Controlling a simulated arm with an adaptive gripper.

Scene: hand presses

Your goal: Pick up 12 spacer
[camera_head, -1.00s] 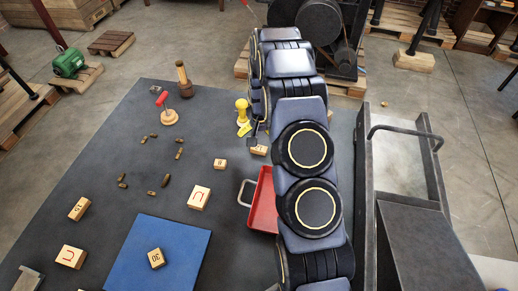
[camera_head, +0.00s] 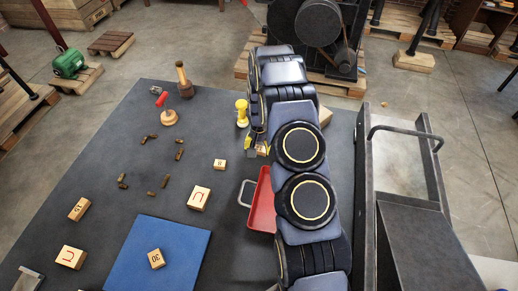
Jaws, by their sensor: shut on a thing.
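A small wooden block (camera_head: 261,150) with a dark mark stands on the dark bench top, just above the red tray. My gripper (camera_head: 256,146) is shut on this block at the far end of my arm. The fingers and arm hide much of the block, so I cannot read its number. Other numbered wooden blocks lie apart from my gripper: one marked 30 (camera_head: 156,259) on the blue mat (camera_head: 185,235), one that seems to read 8 (camera_head: 220,165), and one that seems to read 15 (camera_head: 78,209).
The red tray (camera_head: 262,205) lies close below my gripper, beside my arm. A yellow stamp-like piece (camera_head: 242,113) stands just above it. A black press (camera_head: 318,40) stands behind.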

